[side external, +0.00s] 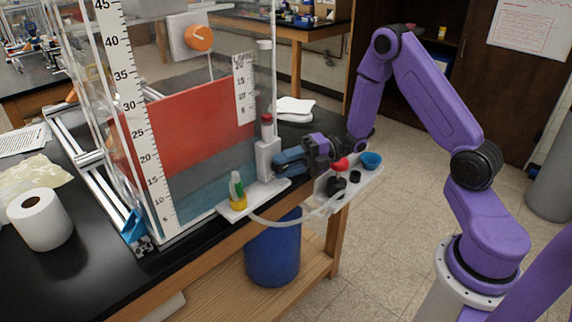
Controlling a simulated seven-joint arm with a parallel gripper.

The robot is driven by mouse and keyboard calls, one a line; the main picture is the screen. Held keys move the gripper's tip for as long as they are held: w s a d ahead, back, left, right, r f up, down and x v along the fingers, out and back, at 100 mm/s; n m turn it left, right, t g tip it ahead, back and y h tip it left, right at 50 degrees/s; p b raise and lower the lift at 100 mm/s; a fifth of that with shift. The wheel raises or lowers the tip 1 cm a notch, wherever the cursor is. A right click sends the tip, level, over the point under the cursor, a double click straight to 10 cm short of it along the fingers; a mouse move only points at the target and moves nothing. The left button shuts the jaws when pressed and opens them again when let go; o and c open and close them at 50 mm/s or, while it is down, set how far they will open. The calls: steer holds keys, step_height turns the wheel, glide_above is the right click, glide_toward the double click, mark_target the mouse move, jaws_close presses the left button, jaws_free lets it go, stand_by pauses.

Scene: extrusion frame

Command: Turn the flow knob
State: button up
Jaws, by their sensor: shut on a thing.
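A grey valve block (267,157) with a red-topped upright piece stands on a white ledge at the right corner of the clear tank. My gripper (281,165), with blue fingers, reaches in from the right and meets the right side of this block. It is shut on what appears to be the flow knob there. A separate orange dial (199,38) with a pale pointer line sits on a grey box higher on the tank, away from my gripper.
A pale hose (290,221) loops below. A paper roll (40,217) stands at left.

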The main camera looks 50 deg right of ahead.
steer(key=h, duration=0.1)
steer(key=n+g+h, duration=0.1)
steer(key=h, duration=0.1)
steer(key=shift+a+r+h, duration=0.1)
steer(key=shift+r+h, duration=0.2)
steer(key=shift+r, duration=0.1)
steer(key=h, duration=0.2)
steer(key=n+h, duration=0.1)
steer(key=h, duration=0.1)
steer(key=shift+a+r+n+g, duration=0.2)
steer(key=shift+n+g, duration=0.1)
steer(key=shift+g, duration=0.1)
steer(key=h, duration=0.3)
steer(key=shift+a+r+n, duration=0.1)
steer(key=shift+n, duration=0.2)
steer(key=shift+a+n+h, duration=0.2)
steer(key=shift+n+h, duration=0.1)
steer(key=shift+h, duration=1.3)
steer(key=shift+g+h, duration=0.3)
steer(key=shift+h, duration=0.2)
steer(key=o, duration=1)
steer(key=shift+o, duration=0.2)
steer(key=v, duration=1.7)
steer(key=shift+s+r, duration=0.15)
